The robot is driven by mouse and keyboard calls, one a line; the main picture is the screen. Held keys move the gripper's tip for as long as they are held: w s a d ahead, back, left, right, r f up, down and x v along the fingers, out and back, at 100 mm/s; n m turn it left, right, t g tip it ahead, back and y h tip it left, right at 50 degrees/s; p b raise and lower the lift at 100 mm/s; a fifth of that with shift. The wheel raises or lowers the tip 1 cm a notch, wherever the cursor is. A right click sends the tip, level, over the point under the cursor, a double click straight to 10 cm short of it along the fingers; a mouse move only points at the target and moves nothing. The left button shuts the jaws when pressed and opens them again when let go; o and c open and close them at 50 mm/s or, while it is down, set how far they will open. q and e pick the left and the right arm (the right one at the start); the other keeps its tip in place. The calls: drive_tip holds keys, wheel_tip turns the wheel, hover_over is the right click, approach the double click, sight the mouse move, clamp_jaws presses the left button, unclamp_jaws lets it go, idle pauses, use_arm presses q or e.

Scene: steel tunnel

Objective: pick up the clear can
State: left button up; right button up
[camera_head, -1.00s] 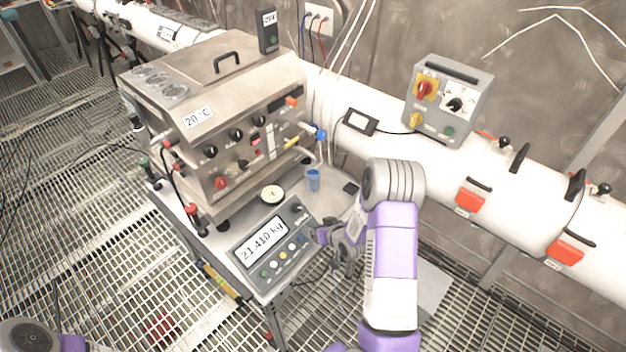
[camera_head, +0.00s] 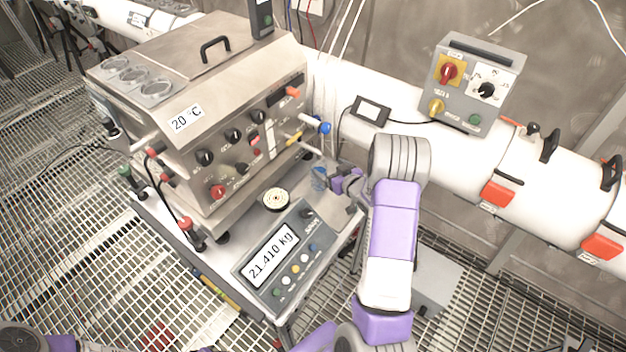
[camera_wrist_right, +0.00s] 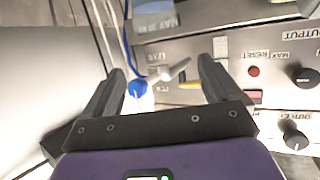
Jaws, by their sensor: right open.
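The clear can, a small blue-tinted see-through one, (camera_head: 318,181) stands upright on the steel bench beside the instrument box in the head view. My right gripper (camera_head: 327,179) is right at it from the right, its fingers open and partly covering it. I cannot tell whether they touch it. In the right wrist view the open fingers (camera_wrist_right: 162,66) reach towards the instrument panel; I cannot make out the can clearly there. My left gripper is not in view.
The steel instrument box (camera_head: 205,120) with knobs rises close behind the can. A blue valve knob (camera_head: 324,128) is above it and shows between the fingers in the wrist view (camera_wrist_right: 137,88). A round tin (camera_head: 276,199) and a scale display (camera_head: 273,258) stand in front.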

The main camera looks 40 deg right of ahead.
drive_tip(key=b, duration=0.3)
approach(319, 169)
wheel_tip(319, 169, up, 2)
drive_tip(key=a, duration=0.2)
drive_tip(key=x, duration=0.4)
drive_tip(key=b+x, duration=0.1)
drive_tip(key=x, duration=0.3)
drive_tip(key=shift+d, duration=0.25)
drive_tip(key=c, duration=1.1)
drive_tip(key=shift+c, duration=0.8)
drive_tip(key=shift+r, duration=0.1)
